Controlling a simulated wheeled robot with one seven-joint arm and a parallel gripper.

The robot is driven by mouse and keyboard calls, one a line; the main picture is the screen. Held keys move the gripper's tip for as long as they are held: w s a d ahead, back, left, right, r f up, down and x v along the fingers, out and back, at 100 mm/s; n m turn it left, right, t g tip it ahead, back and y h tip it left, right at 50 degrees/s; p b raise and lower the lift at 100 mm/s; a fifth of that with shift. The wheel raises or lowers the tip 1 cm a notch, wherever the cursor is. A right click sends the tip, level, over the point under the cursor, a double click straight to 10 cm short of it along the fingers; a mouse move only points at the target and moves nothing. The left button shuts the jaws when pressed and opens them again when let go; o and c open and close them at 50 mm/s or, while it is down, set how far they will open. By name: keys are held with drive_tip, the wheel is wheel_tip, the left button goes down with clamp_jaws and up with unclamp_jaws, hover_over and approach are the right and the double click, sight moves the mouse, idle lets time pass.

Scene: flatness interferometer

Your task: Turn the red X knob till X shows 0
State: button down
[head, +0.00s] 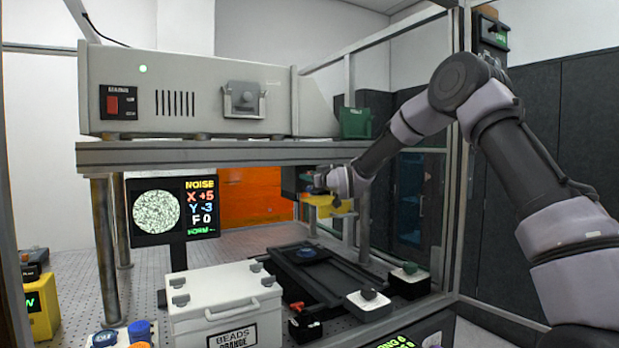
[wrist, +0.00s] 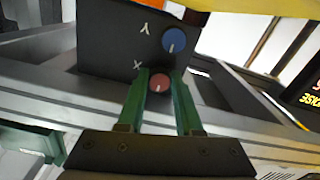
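The red X knob (wrist: 159,84) is on a dark panel (wrist: 112,45) in the wrist view, below the blue Y knob (wrist: 175,40). Its white mark points down. My gripper (wrist: 160,78) has its green fingers on either side of the red knob, close to its sides. I cannot tell whether they press on it or stand just clear. In the head view my gripper (head: 319,180) is at the dark knob box under the shelf, and the knobs are too small to make out. The screen (head: 203,206) reads NOISE, X +5, Y -3, F 0, beside a speckled round picture.
A shelf (head: 220,155) with a grey instrument (head: 190,95) lies above my gripper. A white case (head: 225,298) marked BEADS, a dark stage (head: 330,275) and small knob boxes stand below. Metal frame posts (head: 459,150) stand close to my arm.

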drive_tip(key=shift+n, duration=0.5)
drive_tip(key=n, duration=0.4)
drive_tip(key=shift+n, duration=0.3)
drive_tip(key=n, duration=0.4)
idle(0.3)
drive_tip(key=c, duration=0.6)
unclamp_jaws()
